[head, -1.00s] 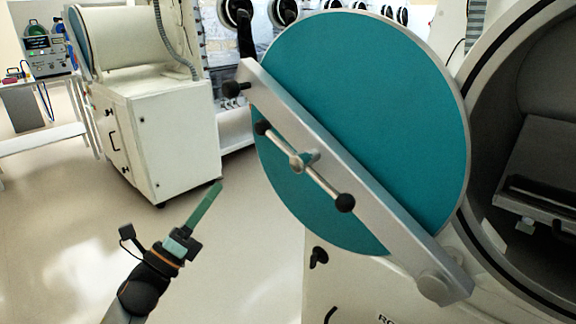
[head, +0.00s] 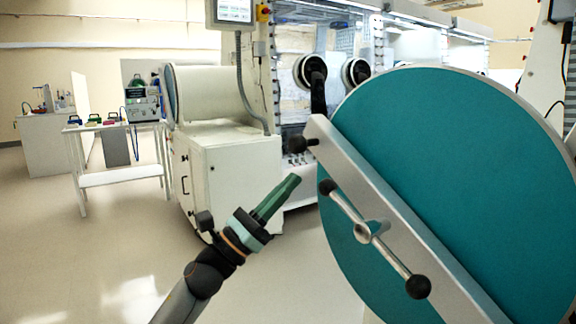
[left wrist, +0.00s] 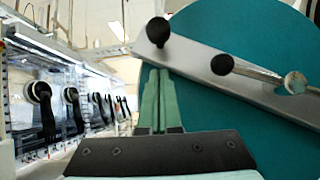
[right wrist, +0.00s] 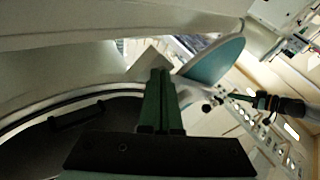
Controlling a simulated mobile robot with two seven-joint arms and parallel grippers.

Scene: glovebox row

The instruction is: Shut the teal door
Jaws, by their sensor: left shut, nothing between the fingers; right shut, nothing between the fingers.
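The teal door (head: 455,170) is a large round disc on the right of the head view, standing open. A slanted metal bar (head: 385,205) crosses it, with a black knob (head: 296,144) at its upper end and a black-tipped crank handle (head: 372,231). My left gripper (head: 294,181) is shut and empty, left of the bar. In the left wrist view its fingers (left wrist: 156,76) point up in front of the teal face (left wrist: 260,42), just below the bar; contact is unclear. My right gripper (right wrist: 160,73) is shut and empty beside a dark round opening (right wrist: 50,143).
A white cabinet (head: 237,180) with a cylindrical chamber stands behind my left gripper. A white side table (head: 118,178) is at the left. Glovebox windows with black gloves (head: 311,72) run along the back. The floor (head: 70,265) at lower left is clear.

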